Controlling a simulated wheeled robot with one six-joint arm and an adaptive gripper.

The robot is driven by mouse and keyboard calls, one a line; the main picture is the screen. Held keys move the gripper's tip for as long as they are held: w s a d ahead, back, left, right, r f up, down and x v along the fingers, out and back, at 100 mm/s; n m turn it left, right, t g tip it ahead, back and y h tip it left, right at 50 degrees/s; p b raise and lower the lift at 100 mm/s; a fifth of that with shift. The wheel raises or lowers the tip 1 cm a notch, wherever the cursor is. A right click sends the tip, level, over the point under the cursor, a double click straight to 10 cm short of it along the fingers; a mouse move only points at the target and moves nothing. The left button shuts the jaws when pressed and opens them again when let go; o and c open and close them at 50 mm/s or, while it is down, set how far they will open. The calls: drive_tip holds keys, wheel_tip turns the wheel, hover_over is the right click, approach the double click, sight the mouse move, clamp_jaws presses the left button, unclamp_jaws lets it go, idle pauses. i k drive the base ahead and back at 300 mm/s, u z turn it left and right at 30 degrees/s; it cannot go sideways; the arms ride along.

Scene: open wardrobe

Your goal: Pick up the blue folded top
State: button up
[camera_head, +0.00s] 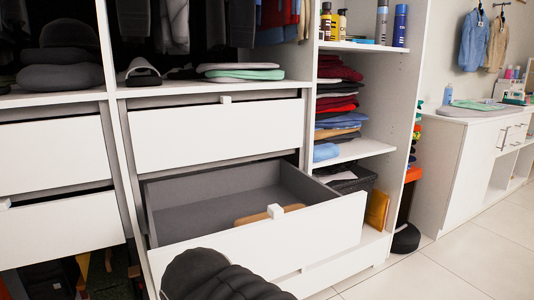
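A light blue folded garment (326,151) lies at the front left of the wardrobe's lower right shelf, at the foot of a stack of folded clothes (338,104). I cannot tell from this view which of the two is the top. My gripper is not recognisable in the picture. Nothing is seen touching the stack.
An open, mostly empty drawer (215,197) juts out below and left of the stack, with a tan item inside. A dark basket (352,180) sits under the shelf. A black ribbed object (215,278) fills the bottom foreground. Tiled floor is clear at right.

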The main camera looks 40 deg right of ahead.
sight(328, 151)
drive_tip(key=u, duration=0.05)
drive_tip(key=k, duration=0.55)
drive_tip(key=z, duration=1.6)
drive_tip(key=i, duration=0.5)
drive_tip(key=z, duration=0.55)
drive_tip(key=k, duration=0.65)
drive_tip(key=z, duration=0.8)
drive_tip(key=i, duration=2.85)
drive_tip(key=u, duration=0.6)
